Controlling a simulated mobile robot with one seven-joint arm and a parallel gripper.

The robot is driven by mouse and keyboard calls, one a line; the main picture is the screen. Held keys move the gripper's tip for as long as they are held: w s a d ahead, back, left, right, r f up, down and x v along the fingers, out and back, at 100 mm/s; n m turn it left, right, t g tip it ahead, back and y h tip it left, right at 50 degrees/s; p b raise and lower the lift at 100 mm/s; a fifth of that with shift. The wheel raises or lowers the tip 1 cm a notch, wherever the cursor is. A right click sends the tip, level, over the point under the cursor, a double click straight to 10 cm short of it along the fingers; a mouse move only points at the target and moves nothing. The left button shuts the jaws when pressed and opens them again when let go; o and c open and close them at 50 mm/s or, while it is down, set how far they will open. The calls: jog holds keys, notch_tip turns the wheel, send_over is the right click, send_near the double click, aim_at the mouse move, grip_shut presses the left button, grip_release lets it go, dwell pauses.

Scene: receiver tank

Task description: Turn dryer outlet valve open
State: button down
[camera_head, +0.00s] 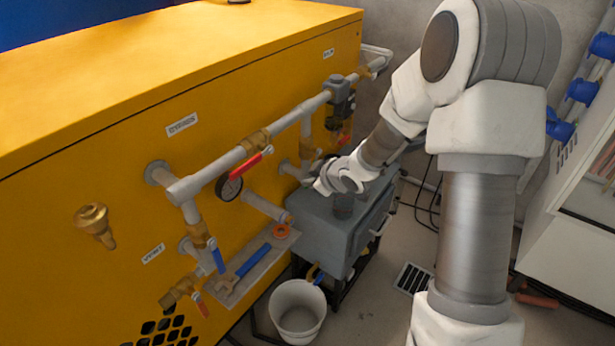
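Several valves sit on the grey pipework of the yellow cabinet (90,150); I cannot tell which one is the dryer outlet valve. A brass valve with a red lever (252,161) is on the sloping upper pipe, its lever lying roughly along the pipe. A valve with a blue lever (217,259) is on the left vertical pipe, its lever hanging down along it.
A grey box (330,230) stands on a dark frame below my gripper. A wrench (252,262) and an orange ring (281,231) lie on a narrow shelf. A white bucket (298,311) is on the floor. A pressure gauge (229,187) hangs under the pipe.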

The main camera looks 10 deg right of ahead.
jog(key=shift+w+d+f+p, duration=0.3)
jog(key=shift+w+d+f, duration=0.3)
jog(key=shift+f, duration=0.25)
jog(key=shift+w+d+f+p, duration=0.25)
jog(key=shift+w+d+f, duration=0.35)
jog(key=shift+f, duration=0.25)
jog(key=shift+r, duration=0.15)
jog(key=shift+r+p, duration=0.7)
jog(key=shift+p, duration=0.05)
jog(key=shift+a, duration=0.2)
